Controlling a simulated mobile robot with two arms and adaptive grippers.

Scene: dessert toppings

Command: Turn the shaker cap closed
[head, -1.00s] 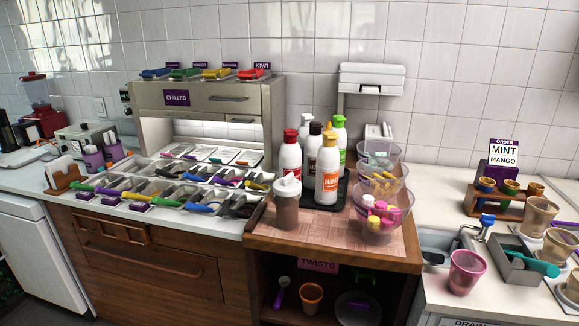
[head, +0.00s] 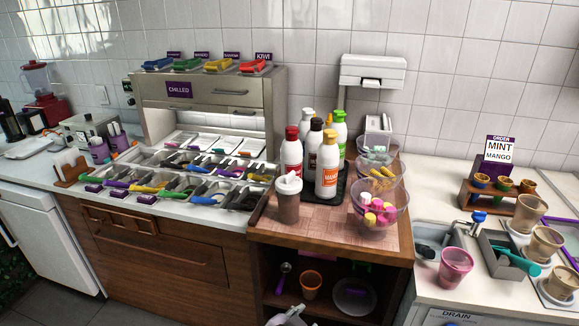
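The shaker (head: 288,207), a brown-tinted cup, stands upright at the left front of the wooden cart top. Its white cap (head: 289,184) sits on top. I cannot tell from here whether the cap is turned open or closed. Nothing touches the shaker. Neither of my grippers can be made out. Only a small pale grey part of my body shows at the bottom edge, well below the shaker.
Several sauce bottles (head: 328,165) stand close behind the shaker on a dark tray (head: 348,187). Clear bowls (head: 379,220) are stacked to the right. Topping bins (head: 190,195) with scoops lie left. Bare cart top (head: 335,228) is in front.

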